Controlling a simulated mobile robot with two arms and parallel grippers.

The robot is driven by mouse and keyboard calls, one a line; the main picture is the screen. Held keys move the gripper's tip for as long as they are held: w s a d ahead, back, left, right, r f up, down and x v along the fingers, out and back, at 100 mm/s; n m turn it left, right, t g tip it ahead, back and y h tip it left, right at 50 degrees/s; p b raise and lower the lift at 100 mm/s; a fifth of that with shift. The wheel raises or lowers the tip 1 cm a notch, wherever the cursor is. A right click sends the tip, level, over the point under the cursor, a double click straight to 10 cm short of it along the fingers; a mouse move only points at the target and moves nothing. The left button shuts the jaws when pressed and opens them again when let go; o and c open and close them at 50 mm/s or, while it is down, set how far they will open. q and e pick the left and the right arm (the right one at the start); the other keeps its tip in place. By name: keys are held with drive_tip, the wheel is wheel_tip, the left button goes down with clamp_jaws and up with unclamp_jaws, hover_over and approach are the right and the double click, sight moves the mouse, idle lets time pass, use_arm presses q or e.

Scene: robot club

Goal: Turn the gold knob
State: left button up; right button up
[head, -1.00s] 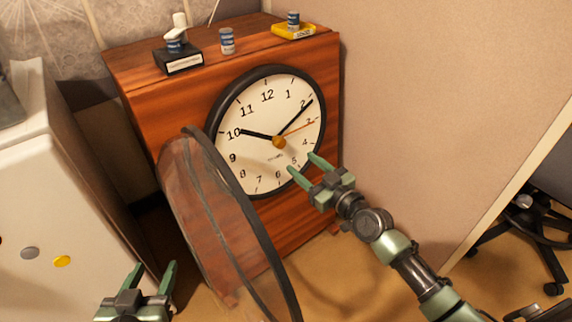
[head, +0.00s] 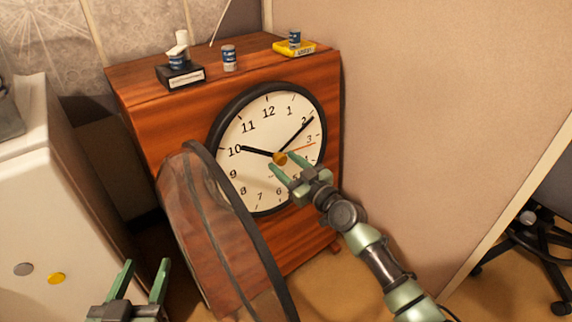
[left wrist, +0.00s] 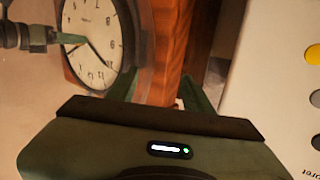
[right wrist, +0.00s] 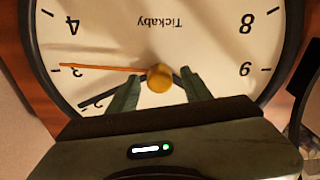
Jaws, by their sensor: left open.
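The gold knob (head: 280,158) is at the centre of the white clock face (head: 258,180), on the front of a wooden cabinet. My right gripper (head: 284,164) is open at the clock face, its fingertips close beside the knob. In the right wrist view the knob (right wrist: 159,78) shows between and just beyond the two open fingers (right wrist: 157,88); I cannot tell if they touch it. My left gripper (head: 143,276) is open and empty at the lower left, away from the clock. The round glass cover (head: 215,235) hangs swung open to the left of the face.
A white cabinet (head: 45,190) with round buttons stands at the left. A beige partition (head: 430,100) closes off the right side. Small cans and boxes (head: 185,76) stand on top of the wooden cabinet (head: 135,88). An office chair (head: 530,225) is at the far right.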

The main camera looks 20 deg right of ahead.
clamp_jaws()
use_arm(q)
drive_tip(key=shift+f, duration=0.1)
